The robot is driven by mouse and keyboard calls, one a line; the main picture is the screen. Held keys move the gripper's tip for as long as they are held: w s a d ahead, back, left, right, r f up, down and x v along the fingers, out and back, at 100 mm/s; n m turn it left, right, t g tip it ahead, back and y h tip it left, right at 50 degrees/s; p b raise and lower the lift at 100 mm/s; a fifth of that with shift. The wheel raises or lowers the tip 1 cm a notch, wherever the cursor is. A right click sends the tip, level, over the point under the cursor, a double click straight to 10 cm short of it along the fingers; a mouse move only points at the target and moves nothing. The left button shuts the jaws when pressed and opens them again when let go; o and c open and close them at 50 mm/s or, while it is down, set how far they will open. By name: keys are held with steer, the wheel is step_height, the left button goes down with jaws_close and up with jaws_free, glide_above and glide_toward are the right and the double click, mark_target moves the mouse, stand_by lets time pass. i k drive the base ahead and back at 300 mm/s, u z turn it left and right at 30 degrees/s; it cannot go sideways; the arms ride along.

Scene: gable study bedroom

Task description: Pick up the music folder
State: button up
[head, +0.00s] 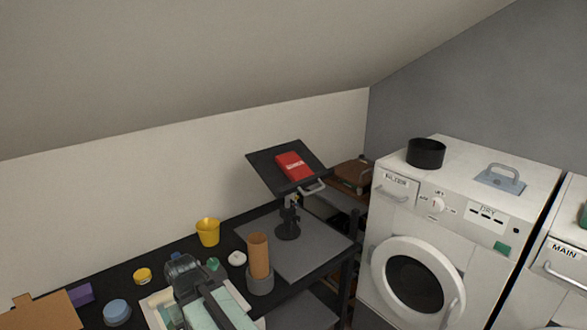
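A red flat item (294,166), the thing here that looks most like the music folder, rests on the tilted black plate of a music stand (268,180). The stand's base is on a grey mat on the black table. Part of my arm, dark grey and pale green, shows at the bottom of the head view. What seems to be my gripper (184,268) is at its far end, over the table's near part, well to the left of the stand and lower in the picture. Its fingers cannot be made out.
A brown cylinder in a grey holder (260,282), a yellow bucket (208,232), a white item (237,258) and small tubs stand on the black table (165,252). A white washing machine (420,245) with a black pot (426,153) stands right. The sloped ceiling hangs above.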

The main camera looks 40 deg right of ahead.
mark_target(292, 165)
steer(key=u, duration=1.75)
steer(key=k, duration=1.6)
steer(key=z, duration=1.05)
steer(key=i, duration=1)
